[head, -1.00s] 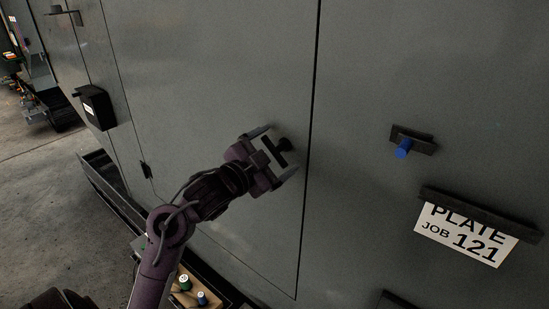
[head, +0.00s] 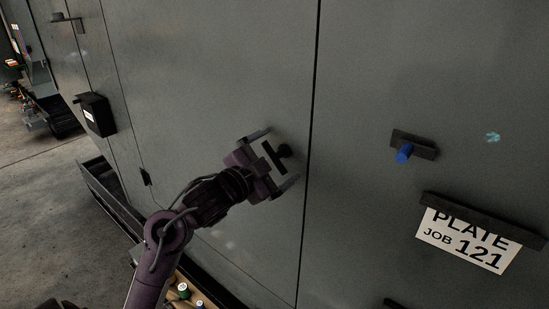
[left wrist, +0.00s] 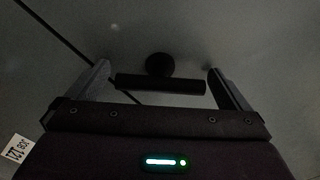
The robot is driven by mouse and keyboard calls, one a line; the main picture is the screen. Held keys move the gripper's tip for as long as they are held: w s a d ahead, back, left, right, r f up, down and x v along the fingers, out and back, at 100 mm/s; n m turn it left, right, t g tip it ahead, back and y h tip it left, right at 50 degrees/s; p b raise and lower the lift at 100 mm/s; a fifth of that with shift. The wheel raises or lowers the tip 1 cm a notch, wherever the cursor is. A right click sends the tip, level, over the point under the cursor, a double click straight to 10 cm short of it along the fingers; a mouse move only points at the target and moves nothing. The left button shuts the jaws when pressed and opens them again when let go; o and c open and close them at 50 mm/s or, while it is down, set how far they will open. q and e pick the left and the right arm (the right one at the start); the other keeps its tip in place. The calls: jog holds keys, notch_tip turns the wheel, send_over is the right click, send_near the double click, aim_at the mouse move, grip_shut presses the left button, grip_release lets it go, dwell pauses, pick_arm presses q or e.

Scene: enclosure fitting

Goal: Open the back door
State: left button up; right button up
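The grey back door (head: 190,70) is a flat panel with a thin dark seam along its right edge and looks closed. Its black T-shaped handle (head: 284,150) is near that edge. My left gripper (head: 276,158) is at the handle with its fingers open. In the left wrist view, the handle's crossbar (left wrist: 160,84) lies between the two spread fingers (left wrist: 160,82), with a gap visible at each side. Its round black base shows behind the bar. My right gripper is not in view.
Right of the seam, a grey panel carries a black bracket with a blue peg (head: 403,153) and a sign reading PLATE JOB 121 (head: 465,240). A black box (head: 97,115) hangs at the left. A tray with small items (head: 183,291) is below my arm. Floor (head: 40,185) is open at left.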

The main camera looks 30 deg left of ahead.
pick_arm(q)
jog(key=s+b, duration=0.2)
jog(key=s, duration=0.5)
jog(key=shift+s+a, duration=0.3)
jog(key=shift+s, duration=0.1)
